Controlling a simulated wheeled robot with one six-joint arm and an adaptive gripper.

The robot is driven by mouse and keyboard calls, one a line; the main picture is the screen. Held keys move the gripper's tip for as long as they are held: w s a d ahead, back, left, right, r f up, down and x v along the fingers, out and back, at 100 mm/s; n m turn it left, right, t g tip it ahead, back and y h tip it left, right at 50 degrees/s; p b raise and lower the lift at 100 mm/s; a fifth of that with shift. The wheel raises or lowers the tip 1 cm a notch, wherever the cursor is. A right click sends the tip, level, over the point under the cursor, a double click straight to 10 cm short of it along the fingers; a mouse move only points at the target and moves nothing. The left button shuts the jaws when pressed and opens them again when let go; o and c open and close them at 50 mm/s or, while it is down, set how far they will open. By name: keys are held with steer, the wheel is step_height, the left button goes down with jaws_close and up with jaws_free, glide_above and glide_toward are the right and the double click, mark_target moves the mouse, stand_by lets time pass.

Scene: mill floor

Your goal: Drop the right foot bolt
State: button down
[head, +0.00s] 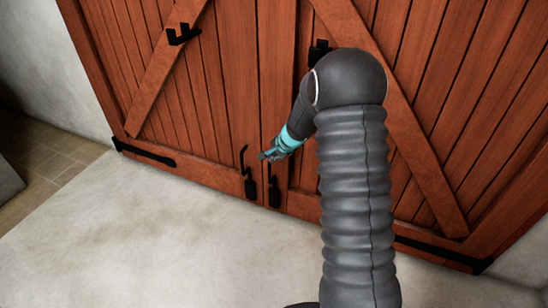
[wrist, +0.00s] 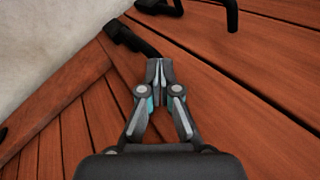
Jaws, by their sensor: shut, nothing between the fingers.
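The right foot bolt (head: 274,194) is black and sits low on the right door leaf, beside the seam. In the wrist view its black block (wrist: 122,34) lies toward the floor, and its rod runs behind my fingertips. Its upper end is hidden there. My gripper (head: 265,155) is in front of the doors, just above and left of the right bolt in the head view. In the wrist view my gripper (wrist: 159,62) has its fingertips together, empty, over the rod; I cannot tell whether they touch it.
The left foot bolt (head: 250,187) stands close beside, its bent handle sticking out; it also shows in the wrist view (wrist: 232,14). Red-brown plank doors (head: 225,80) carry black brackets (head: 183,35) and strap hinges (head: 145,153). The pale floor (head: 150,235) in front is clear.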

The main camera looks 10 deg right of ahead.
step_height(320, 180, down, 6)
steer(key=b, duration=0.6)
steer(key=shift+r, duration=0.2)
steer(key=p+v, duration=0.3)
steer(key=v, duration=1.1)
steer(key=shift+s+r, duration=0.1)
steer(key=s+f+n+g, duration=0.2)
steer(key=s+n, duration=0.1)
steer(key=s, duration=0.3)
steer(key=s+a+r+n+t+h+p, duration=0.1)
steer(key=s+r+n, duration=0.3)
steer(key=s+r, duration=0.7)
steer(key=s+a+r+n+t+h+p, duration=0.1)
steer(key=s+a+r+n+h+p, duration=0.1)
steer(key=s+r, duration=0.9)
steer(key=s+a+n+p, duration=0.1)
steer(key=s+n+p, duration=0.1)
steer(key=s, duration=0.4)
steer(key=shift+s+a+n, duration=0.3)
steer(key=shift+s+n, duration=0.05)
steer(key=shift+n, duration=0.25)
